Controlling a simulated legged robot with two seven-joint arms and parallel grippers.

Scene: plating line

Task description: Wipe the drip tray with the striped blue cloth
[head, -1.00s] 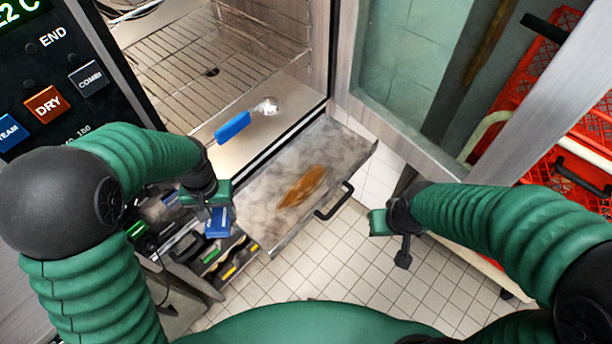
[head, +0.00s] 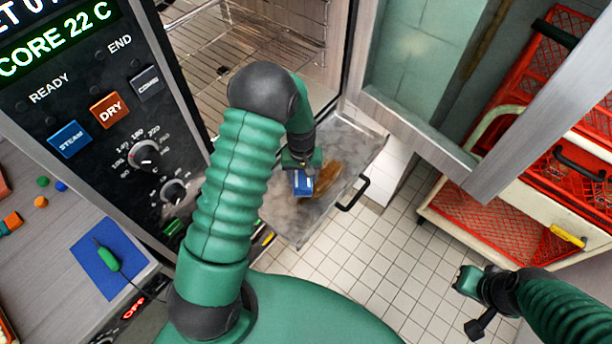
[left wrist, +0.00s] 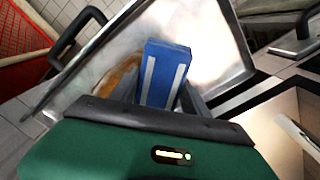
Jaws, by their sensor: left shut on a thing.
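The drip tray (head: 292,222) is a grey metal tray below the open oven doorway, with a brown smear (head: 329,176) on it. My left gripper (head: 302,173) is over the tray, shut on the striped blue cloth (head: 303,186). The cloth is beside the smear's left part. In the left wrist view the folded cloth (left wrist: 165,72) shows pale stripes, with the tray (left wrist: 208,38) behind it and the smear (left wrist: 120,76) partly hidden. I cannot tell whether the cloth touches the tray. My right gripper (head: 470,302) is over the floor at lower right, away from the tray; its jaws are unclear.
A black handle (head: 354,194) sticks out from the tray's front. The open glass door (head: 420,70) stands right of the oven. A cart with red crates (head: 490,212) is at the right. The control panel (head: 120,120) is at the left. Tiled floor (head: 370,265) is clear in front.

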